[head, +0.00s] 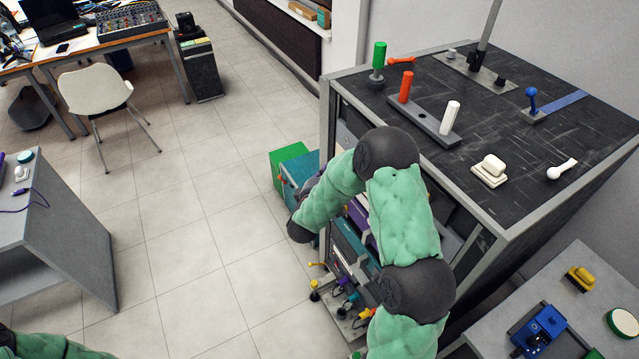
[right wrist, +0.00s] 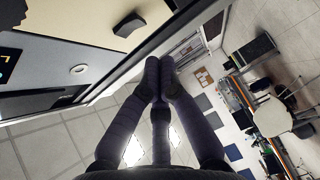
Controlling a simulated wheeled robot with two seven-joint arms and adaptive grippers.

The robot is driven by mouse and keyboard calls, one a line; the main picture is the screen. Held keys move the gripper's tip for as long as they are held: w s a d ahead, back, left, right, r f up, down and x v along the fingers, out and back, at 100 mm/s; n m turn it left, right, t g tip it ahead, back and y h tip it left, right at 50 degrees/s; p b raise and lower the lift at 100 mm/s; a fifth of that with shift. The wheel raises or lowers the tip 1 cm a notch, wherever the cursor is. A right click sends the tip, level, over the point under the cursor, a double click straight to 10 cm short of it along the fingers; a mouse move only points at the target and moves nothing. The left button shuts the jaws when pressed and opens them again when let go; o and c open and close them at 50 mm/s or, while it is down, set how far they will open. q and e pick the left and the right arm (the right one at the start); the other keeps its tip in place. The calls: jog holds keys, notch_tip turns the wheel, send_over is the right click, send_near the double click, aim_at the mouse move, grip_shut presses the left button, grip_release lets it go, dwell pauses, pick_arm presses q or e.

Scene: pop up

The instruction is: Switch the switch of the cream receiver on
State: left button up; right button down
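I cannot pick out the cream receiver for sure. In the right wrist view a pale cream panel (right wrist: 85,12) with a dark raised part (right wrist: 127,31) shows at the upper left, above a dark grey panel with a round white knob (right wrist: 78,69). My right gripper (right wrist: 160,64) has its fingertips together, apart from these panels, with nothing seen between them. In the head view my right arm reaches in front of the rack (head: 550,215) and hides much of its front. Only my left arm shows at the bottom left; its gripper is out of view.
The rack top carries a cream rocker-like piece (head: 490,171), a white stick (head: 450,118), a red stick (head: 405,87) and a blue-knobbed lever (head: 531,97). A side table (head: 572,300) stands at the lower right. The tiled floor (head: 200,220) left of the rack is free.

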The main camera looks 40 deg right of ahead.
jog(key=shift+s+d+f+b, duration=0.1)
jog(key=shift+s+d+b, duration=0.05)
jog(key=shift+d, duration=0.6)
jog(key=shift+s+d+f+b, duration=0.1)
jog(key=shift+d+b, duration=0.05)
jog(key=shift+d, duration=0.55)
jog(key=shift+d+f+n+h+b, duration=0.2)
jog(key=shift+d+n+h+b, duration=0.15)
jog(key=shift+b, duration=0.2)
